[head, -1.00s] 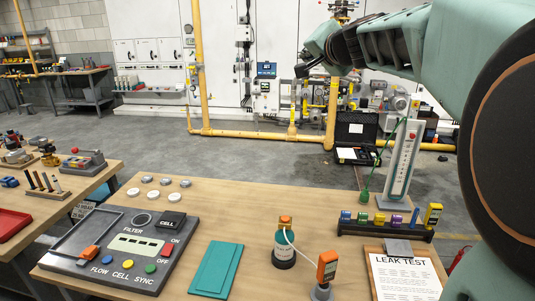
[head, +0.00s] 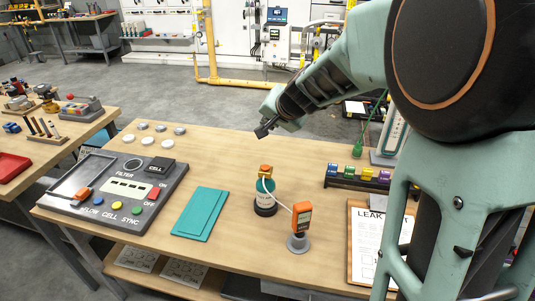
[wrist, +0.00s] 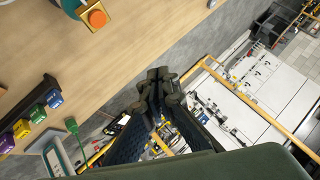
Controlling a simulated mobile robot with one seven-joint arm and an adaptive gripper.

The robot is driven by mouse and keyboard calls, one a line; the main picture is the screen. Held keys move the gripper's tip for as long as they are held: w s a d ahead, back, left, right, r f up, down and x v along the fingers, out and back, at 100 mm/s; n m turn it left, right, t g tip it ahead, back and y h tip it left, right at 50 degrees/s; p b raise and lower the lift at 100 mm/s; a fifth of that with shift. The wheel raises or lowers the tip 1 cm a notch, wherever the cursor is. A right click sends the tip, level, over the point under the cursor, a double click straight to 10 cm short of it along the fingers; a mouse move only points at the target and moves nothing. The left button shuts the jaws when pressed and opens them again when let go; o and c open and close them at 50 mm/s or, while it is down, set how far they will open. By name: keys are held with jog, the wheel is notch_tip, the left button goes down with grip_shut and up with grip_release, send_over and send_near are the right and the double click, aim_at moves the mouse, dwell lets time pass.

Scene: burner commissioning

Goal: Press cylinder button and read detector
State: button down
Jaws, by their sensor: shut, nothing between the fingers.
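A small teal cylinder (head: 265,199) with an orange button (head: 266,170) on top stands upright on a dark base on the wooden table. The button also shows at the top of the wrist view (wrist: 97,18). An orange detector (head: 301,217) stands on a grey round stand (head: 298,243) to its right, joined to the cylinder by a pale hose. The detector's display is too small to read. My gripper (head: 261,134) is shut and empty, beyond the cylinder near the table's far edge and apart from it. It also shows in the wrist view (wrist: 157,76).
A grey control panel (head: 168,191) with coloured buttons lies at left, with a teal plate (head: 201,213) beside it. A rack of coloured blocks (head: 357,179) and a clipboard (head: 362,250) lie at right. White discs (head: 147,141) sit at the far left.

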jog(key=shift+s+a+f, duration=0.1)
jog(key=shift+s+f, duration=0.2)
jog(key=shift+f, duration=0.25)
jog(key=shift+s+f, duration=0.25)
jog(key=shift+f, duration=0.3)
jog(key=b, duration=0.6)
send_over(267, 168)
notch_tip(267, 168, down, 7)
jog(key=shift+r, duration=0.1)
jog(key=shift+f+b, duration=1)
jog(key=shift+b, duration=0.1)
jog(key=shift+f, duration=0.15)
jog(key=shift+f+b, duration=0.25)
jog(key=shift+b, duration=0.25)
jog(key=shift+f+b, duration=0.45)
jog(key=shift+b, duration=0.1)
jog(key=shift+r, duration=0.1)
dwell(0.3)
jog(key=shift+r+p, duration=0.75)
jog(key=shift+r, duration=0.05)
